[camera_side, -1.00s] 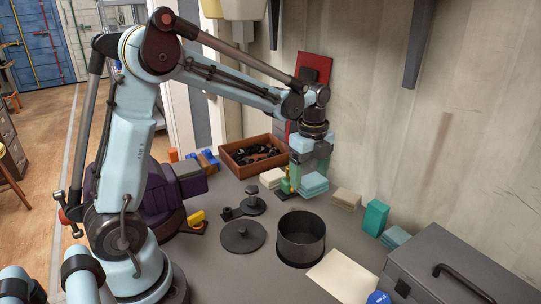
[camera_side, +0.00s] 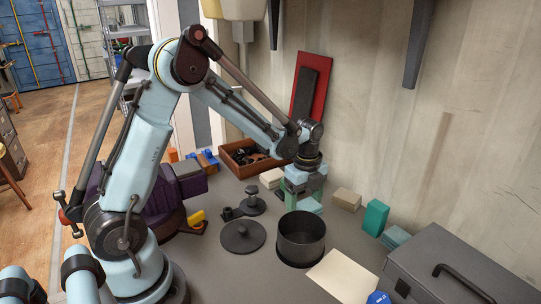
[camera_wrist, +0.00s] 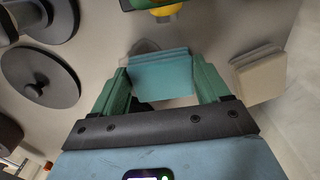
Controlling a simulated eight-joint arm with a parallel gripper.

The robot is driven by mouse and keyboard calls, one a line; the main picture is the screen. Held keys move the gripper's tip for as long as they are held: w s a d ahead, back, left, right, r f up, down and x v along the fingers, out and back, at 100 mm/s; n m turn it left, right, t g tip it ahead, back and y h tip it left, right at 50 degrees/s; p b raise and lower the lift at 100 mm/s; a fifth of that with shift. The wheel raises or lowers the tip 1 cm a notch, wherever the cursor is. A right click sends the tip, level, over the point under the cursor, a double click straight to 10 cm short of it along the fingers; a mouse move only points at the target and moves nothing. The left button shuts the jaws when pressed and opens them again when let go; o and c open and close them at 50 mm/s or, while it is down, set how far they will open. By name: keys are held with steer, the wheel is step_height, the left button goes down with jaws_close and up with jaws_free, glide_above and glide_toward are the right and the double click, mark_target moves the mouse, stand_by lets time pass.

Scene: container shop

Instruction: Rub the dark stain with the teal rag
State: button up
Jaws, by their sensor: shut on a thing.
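The teal rag (camera_side: 309,206) is a folded pad between the green fingers of my gripper (camera_side: 303,200), low over the grey worktop or on it; I cannot tell whether it touches. In the wrist view, my gripper (camera_wrist: 160,72) is shut on the rag (camera_wrist: 162,78), one finger at each side. A dark greyish patch, likely the dark stain (camera_wrist: 145,46), shows just beyond the rag's far edge, partly covered by it. In the side view the stain is hidden behind my gripper and the rag.
A beige block (camera_side: 347,199) stands right of my gripper, with a teal box (camera_side: 375,217) beyond. A black pot (camera_side: 301,240) and round dark lid (camera_side: 243,236) are in front. A wooden crate (camera_side: 240,160) is behind. A green-and-yellow object (camera_wrist: 163,10) is close past the stain.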

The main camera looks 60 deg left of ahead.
steer(key=shift+s, duration=3.5)
steer(key=shift+w, duration=3.95)
steer(key=shift+r, duration=4.1)
